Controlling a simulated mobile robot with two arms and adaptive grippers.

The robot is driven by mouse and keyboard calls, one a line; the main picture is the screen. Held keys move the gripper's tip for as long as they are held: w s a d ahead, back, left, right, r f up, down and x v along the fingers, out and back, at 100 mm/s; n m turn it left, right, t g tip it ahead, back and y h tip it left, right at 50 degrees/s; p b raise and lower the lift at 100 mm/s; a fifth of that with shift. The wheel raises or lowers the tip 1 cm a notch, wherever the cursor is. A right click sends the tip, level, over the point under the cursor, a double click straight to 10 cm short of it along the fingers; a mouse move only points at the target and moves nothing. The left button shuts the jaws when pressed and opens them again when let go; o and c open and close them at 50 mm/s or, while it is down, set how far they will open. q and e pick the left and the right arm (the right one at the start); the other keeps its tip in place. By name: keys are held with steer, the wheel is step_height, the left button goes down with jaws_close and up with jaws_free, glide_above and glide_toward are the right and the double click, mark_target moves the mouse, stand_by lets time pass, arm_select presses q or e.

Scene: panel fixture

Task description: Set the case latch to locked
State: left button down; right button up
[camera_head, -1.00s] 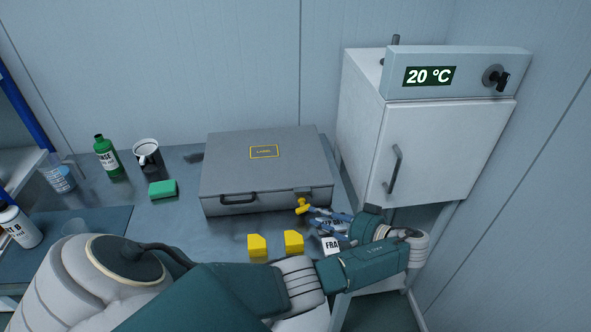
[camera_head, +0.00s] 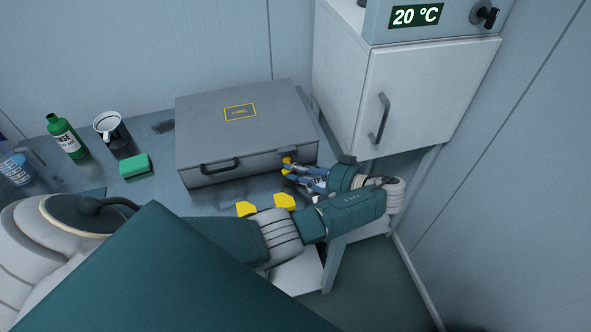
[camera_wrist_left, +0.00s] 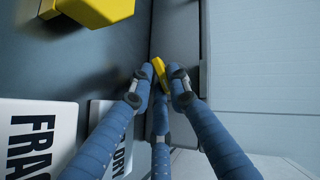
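The grey case (camera_head: 245,135) lies closed on the bench, with a yellow label on its lid and a dark handle on its front. Its yellow latch (camera_head: 288,161) is at the right end of the front side and is partly hidden by my fingers. My left gripper (camera_head: 288,170) reaches it from the right. In the left wrist view its blue fingers (camera_wrist_left: 159,76) close in on both sides of the yellow latch (camera_wrist_left: 159,70) and appear to touch it. The latch's exact angle is hard to read. My right gripper is not in view.
Yellow blocks (camera_head: 285,201) lie in front of the case, close to my left forearm. White printed boxes (camera_wrist_left: 35,135) are beside the gripper. A green bottle (camera_head: 66,138), a mug (camera_head: 108,126) and a green sponge (camera_head: 134,165) stand left. A white cabinet (camera_head: 425,95) rises at right.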

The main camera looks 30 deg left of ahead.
arm_select(q)
steer(key=shift+r+h+p, duration=0.2)
steer(key=shift+h+p, duration=0.1)
steer(key=shift+p, duration=0.45)
steer(key=n+t+h+p, duration=0.1)
steer(key=p, duration=0.2)
steer(key=n+t+h+p, duration=0.1)
steer(key=h+p, duration=0.1)
steer(key=p, duration=0.1)
steer(key=shift+s+a+r+n, duration=0.2)
steer(key=shift+r+n, duration=0.1)
steer(key=shift+r, duration=0.1)
steer(key=shift+t+p, duration=0.3)
steer(key=shift+p, duration=0.05)
steer(key=shift+s+a+n+t+h+p, duration=0.15)
steer(key=shift+n+t+h+p, duration=0.6)
steer(key=shift+h, duration=0.25)
steer(key=shift+s+a+n+t+h, duration=0.1)
steer(key=shift+n+t+h, duration=0.75)
steer(key=shift+t+h, duration=0.15)
steer(key=c, duration=2)
jaws_free()
steer(key=shift+o, duration=0.3)
steer(key=shift+f, duration=0.1)
